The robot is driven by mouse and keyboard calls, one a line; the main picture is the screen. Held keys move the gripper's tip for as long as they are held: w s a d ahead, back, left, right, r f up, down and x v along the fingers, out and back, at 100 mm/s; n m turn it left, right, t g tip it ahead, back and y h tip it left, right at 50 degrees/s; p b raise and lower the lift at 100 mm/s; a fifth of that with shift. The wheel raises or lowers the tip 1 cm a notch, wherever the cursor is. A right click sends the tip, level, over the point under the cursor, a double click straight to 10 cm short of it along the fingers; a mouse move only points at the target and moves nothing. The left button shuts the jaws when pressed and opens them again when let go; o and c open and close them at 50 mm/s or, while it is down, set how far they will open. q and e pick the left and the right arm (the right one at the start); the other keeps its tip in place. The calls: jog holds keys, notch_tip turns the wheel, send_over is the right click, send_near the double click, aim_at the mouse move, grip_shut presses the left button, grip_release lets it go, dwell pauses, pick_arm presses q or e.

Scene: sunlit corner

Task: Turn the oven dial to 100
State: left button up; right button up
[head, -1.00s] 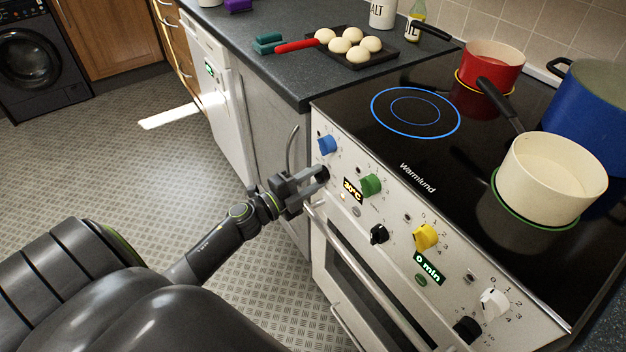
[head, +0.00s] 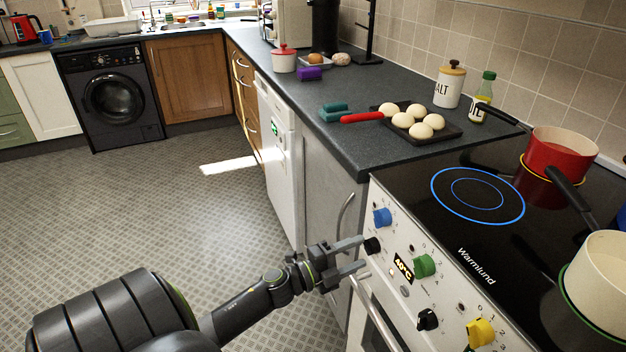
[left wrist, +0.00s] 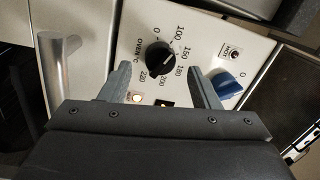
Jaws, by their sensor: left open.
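The oven dial is a black knob (head: 372,246) at the left end of the white oven panel, below the blue knob. It also shows in the left wrist view (left wrist: 159,58), ringed by temperature numbers from 0 through 100 to 220. The small oven display (head: 403,266) seems to read 40°C. My left gripper (head: 363,254) is open in front of the dial. In the left wrist view its fingers (left wrist: 160,76) stand on either side, with the dial just past their tips. My right gripper is not in view.
Near the dial are a blue knob (head: 382,217), a green knob (head: 424,265) and a metal cupboard handle (head: 346,212). The oven door handle (head: 378,310) is below. Pots, including a red one (head: 560,152), stand on the hob (head: 470,225). The floor to the left is clear.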

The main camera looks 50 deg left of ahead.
pick_arm(q)
jog(key=r+v, duration=0.1)
jog(key=v, duration=1.4)
jog(key=shift+f+b, duration=0.4)
jog(key=shift+b, duration=0.05)
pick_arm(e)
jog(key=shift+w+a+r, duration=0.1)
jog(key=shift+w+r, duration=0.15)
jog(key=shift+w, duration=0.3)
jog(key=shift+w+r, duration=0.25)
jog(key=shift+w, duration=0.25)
